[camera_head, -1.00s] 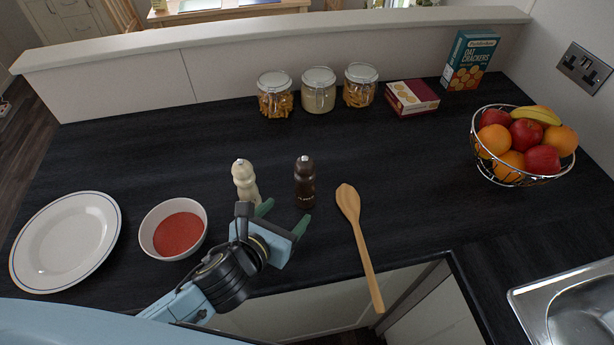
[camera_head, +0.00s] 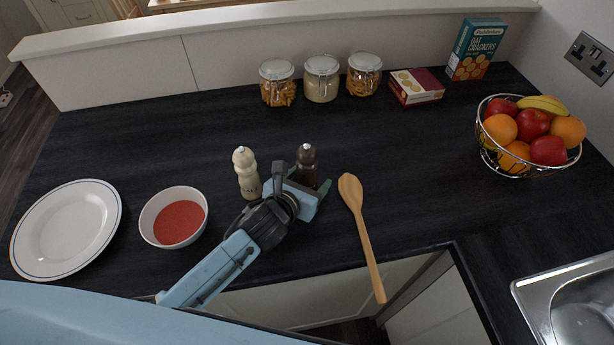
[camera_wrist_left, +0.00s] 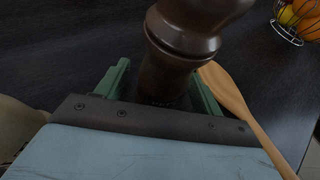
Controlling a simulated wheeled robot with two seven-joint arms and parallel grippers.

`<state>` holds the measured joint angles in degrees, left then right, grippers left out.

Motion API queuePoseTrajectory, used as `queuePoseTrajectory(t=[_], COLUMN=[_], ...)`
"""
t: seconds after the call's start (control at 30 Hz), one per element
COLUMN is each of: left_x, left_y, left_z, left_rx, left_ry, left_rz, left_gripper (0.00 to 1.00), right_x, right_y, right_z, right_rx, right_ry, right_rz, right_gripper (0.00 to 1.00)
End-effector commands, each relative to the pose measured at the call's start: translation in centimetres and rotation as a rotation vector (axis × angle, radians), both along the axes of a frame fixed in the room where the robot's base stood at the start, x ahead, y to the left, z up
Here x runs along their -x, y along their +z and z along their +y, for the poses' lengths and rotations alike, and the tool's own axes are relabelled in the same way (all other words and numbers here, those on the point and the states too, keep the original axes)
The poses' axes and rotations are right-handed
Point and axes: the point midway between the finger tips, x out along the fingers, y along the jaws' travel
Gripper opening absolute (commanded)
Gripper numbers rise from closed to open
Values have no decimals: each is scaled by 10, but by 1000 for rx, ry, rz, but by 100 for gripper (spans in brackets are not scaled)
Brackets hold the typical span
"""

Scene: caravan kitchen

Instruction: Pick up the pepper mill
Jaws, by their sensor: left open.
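The dark brown pepper mill (camera_head: 306,160) stands upright on the black worktop, its lower part hidden by my gripper in the head view. My left gripper (camera_head: 309,186) is open, its green fingers low on either side of the mill. In the left wrist view the mill (camera_wrist_left: 183,45) rises between the two fingers (camera_wrist_left: 160,88); I cannot tell whether they touch it. The cream salt mill (camera_head: 246,174) stands just left of the gripper. My right gripper does not show.
A wooden spoon (camera_head: 362,232) lies close to the right of the gripper. A bowl of red powder (camera_head: 148,222) and a plate (camera_head: 34,250) are at left. Jars (camera_head: 321,80) and a fruit basket (camera_head: 497,163) stand farther back.

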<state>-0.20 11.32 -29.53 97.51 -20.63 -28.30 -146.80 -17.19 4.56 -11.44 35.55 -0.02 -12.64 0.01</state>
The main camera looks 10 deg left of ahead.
Motion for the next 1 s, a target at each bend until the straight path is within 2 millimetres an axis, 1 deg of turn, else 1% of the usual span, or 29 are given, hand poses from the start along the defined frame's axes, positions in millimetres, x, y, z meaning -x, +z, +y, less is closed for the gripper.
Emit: queuePoseTrajectory(t=[0.1,0.5,0.77,0.87,1.0], left_x=[0,0,0,-1,-1], left_y=[0,0,4,16,44], left_z=[0,0,0,0,1], left_rx=[0,0,0,-1,-3], left_ry=[0,0,0,-1,-2], left_rz=[0,0,-3,-7,-9], left_gripper=[67,15,14,14,14], right_x=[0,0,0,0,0], right_y=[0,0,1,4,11], right_z=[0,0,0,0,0], right_rx=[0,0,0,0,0], right_ry=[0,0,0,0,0], right_rz=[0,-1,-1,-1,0], right_gripper=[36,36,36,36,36])
